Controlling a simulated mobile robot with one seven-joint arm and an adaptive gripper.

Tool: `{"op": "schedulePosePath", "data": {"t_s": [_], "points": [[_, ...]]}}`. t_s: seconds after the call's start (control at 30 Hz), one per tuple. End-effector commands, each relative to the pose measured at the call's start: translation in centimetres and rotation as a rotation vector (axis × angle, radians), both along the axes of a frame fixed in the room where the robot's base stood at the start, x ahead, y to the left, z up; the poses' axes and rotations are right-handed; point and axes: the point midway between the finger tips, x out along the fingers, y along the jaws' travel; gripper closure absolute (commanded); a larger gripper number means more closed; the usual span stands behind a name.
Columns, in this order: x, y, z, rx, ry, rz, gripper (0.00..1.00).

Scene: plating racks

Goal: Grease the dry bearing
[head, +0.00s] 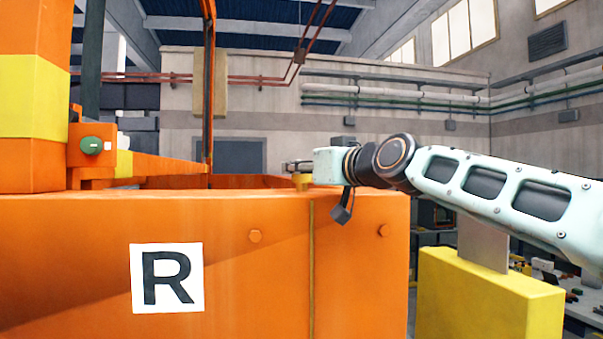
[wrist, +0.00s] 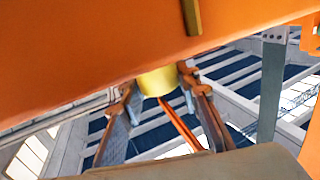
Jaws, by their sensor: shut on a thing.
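My gripper (head: 301,167) is shut on a short yellow cylinder (wrist: 157,81), which sits between its two fingertips in the wrist view. In the head view a bit of the yellow cylinder (head: 302,180) shows just under the fingers, at the top rim of the large orange housing (head: 80,270). In the wrist view the cylinder's far end lies close to an orange surface (wrist: 90,50); I cannot tell whether they touch. I cannot make out any bearing or whether the yellow cylinder is a grease tool.
The orange housing carries a white plate with the letter R (head: 167,278). A green round knob (head: 92,145) sits on an orange post at left. A yellow block (head: 488,295) stands at lower right. A brass-coloured strip (wrist: 191,17) lies on the orange surface above the fingers.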

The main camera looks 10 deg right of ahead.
Motion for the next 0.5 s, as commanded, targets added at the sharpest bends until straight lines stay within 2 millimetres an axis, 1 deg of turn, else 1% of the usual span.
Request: {"op": "schedulePosePath", "data": {"t_s": [0.5], "points": [[-0.38,-0.23,0.85,-0.001,-0.023,-0.152,0.94]]}}
